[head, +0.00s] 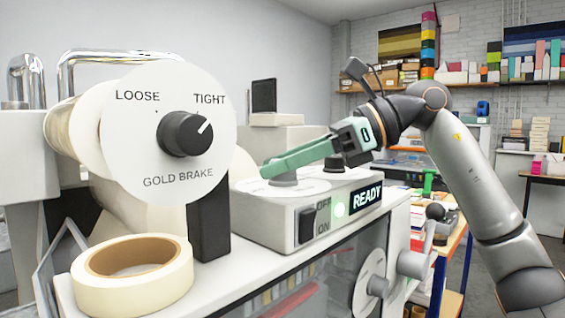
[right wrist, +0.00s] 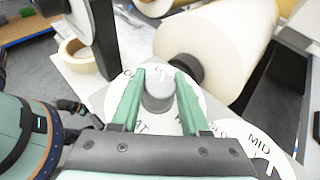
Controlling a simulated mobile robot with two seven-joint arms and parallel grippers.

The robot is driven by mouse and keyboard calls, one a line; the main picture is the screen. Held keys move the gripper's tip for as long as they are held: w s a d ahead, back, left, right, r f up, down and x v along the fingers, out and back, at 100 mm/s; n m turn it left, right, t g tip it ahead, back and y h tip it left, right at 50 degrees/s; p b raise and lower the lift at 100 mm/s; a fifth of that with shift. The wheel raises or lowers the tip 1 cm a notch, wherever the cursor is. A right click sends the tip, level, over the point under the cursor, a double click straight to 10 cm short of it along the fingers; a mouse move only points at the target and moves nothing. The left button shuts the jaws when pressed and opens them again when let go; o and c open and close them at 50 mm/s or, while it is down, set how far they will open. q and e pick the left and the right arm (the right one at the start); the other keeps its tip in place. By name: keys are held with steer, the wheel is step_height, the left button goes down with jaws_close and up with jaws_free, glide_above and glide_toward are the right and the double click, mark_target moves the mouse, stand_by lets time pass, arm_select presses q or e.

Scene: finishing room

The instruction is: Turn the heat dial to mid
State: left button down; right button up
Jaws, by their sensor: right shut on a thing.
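The heat dial is a grey knob (head: 285,179) on a white disc, on top of the white control box (head: 268,222). My right gripper (head: 268,171) comes in from the right with green fingers on this knob. In the right wrist view the fingers stand on both sides of the knob (right wrist: 158,92), shut on it. Parts of letters, including "AT", show on its disc. Its other lettering is partly covered, and I cannot read its setting for sure. My left gripper is in neither view.
A black knob (head: 337,164) stands beside the heat dial; its disc reads MID in the right wrist view (right wrist: 259,143). The gold brake dial (head: 186,134) rises at left. A tape roll (head: 133,273) lies in front. The box front has a switch (head: 308,224) and a READY display (head: 366,198).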

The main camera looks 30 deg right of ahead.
jaws_close()
steer(key=m+t+h, duration=0.2)
steer(key=m+t, duration=0.1)
steer(key=shift+m+h, duration=0.3)
steer(key=m+t+h+p, duration=0.1)
steer(key=m+t+h, duration=0.1)
steer(key=m+h, duration=0.1)
steer(key=shift+r+m+t, duration=0.1)
steer(key=shift+m+t, duration=0.2)
steer(key=shift+m+t+h, duration=0.5)
steer(key=shift+m+h, duration=1.8)
steer(key=shift+h, duration=0.6)
steer(key=shift+d, duration=0.1)
